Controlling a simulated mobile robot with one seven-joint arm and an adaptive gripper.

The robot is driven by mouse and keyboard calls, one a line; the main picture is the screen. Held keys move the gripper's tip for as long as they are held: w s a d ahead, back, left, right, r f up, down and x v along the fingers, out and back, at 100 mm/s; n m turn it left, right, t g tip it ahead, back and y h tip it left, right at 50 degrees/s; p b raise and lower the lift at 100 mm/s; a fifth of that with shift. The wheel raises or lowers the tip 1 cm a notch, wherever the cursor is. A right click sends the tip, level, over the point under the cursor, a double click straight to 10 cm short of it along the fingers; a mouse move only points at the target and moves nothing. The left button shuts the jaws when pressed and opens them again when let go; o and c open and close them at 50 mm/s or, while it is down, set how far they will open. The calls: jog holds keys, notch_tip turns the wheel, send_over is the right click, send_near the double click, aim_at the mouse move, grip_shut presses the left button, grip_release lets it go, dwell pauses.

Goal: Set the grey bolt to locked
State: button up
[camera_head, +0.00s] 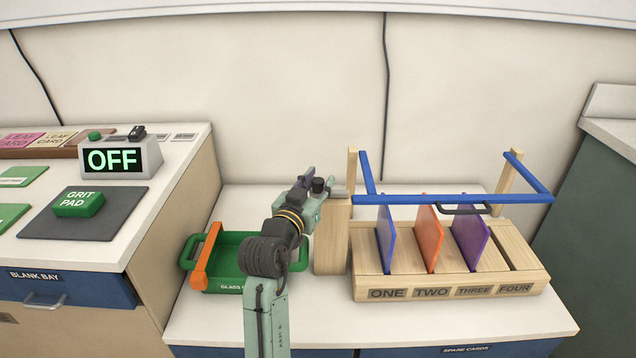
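My gripper (318,190) is at the top of a wooden post block (333,240), at the left end of the slotted wooden rack (370,287). A small grey piece (339,193) shows at the top of this block, right beside my fingertips. It may be the grey bolt, but my gripper and wrist hide most of that spot. I cannot tell whether the fingers touch it, or whether they are open or shut. A blue bar frame (410,199) with a dark handle (463,209) spans the rack.
Blue, orange (430,240) and purple (472,240) panels stand in the rack. A green tray (225,275) with an orange bar (206,257) lies left of my arm. A box reading OFF (122,157) and a green grit pad (79,204) are on the left counter.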

aim_at(332, 191)
grip_shut()
dwell(0.5)
jog(key=shift+d, duration=1.6)
jog(key=shift+o, duration=1.9)
grip_release()
jog(key=shift+s+a, duration=0.1)
jog(key=v, duration=1.1)
jog(key=shift+s+a, duration=0.15)
jog(key=shift+s, duration=0.2)
